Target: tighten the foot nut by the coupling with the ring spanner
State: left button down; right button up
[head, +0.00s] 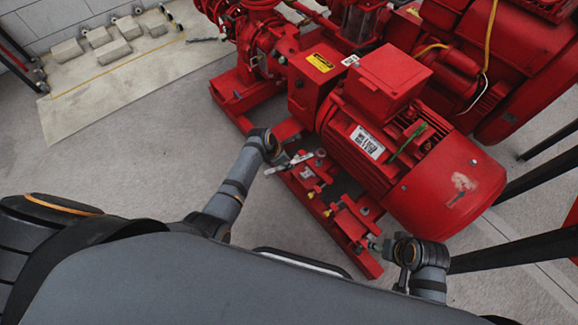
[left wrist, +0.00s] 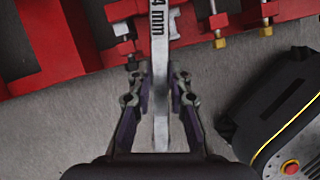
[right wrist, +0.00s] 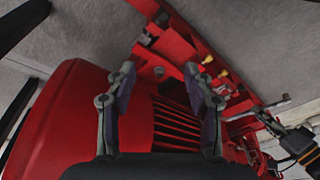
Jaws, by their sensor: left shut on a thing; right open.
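The ring spanner (head: 288,165) is a flat silver bar. In the left wrist view its shank (left wrist: 160,75), marked in mm, runs up out of the frame. My left gripper (head: 274,158) is shut on the shank. In the head view, the spanner's far end is close to a foot nut (head: 320,153) on the red base rail; I cannot tell whether the ring is around it. The ring end is outside the left wrist view. My right gripper (head: 378,243) is open and empty near the rail's front end; its fingers (right wrist: 160,85) also show in the right wrist view.
The red motor (head: 385,140) stands above the red base rail (head: 345,238). The red pump (head: 262,50) is at the back. A pale mat (head: 110,85) with grey blocks lies at upper left. Grey floor between is clear.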

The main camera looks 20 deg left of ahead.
pick_arm(q)
jog(key=shift+w+r, duration=0.1)
pick_arm(e)
jog(key=shift+r, duration=0.2)
pick_arm(q)
jog(key=shift+r+p, duration=0.1)
jog(key=shift+p, duration=0.2)
jog(key=shift+f+b, duration=0.75)
jog(key=shift+f, duration=0.85)
jog(key=shift+f+b, duration=0.6)
jog(key=shift+f, duration=0.4)
pick_arm(e)
jog(key=shift+w+a+f+t, duration=0.15)
jog(key=shift+a+f+t, duration=0.15)
jog(key=shift+f, duration=0.35)
jog(key=shift+w+a+f+t, duration=0.2)
jog(key=shift+f+t, duration=0.1)
jog(key=shift+f, duration=0.35)
pick_arm(q)
jog(key=shift+f+b, duration=0.9)
jog(key=shift+f, duration=0.45)
pick_arm(e)
jog(key=shift+f, duration=0.95)
jog(key=shift+a, duration=0.1)
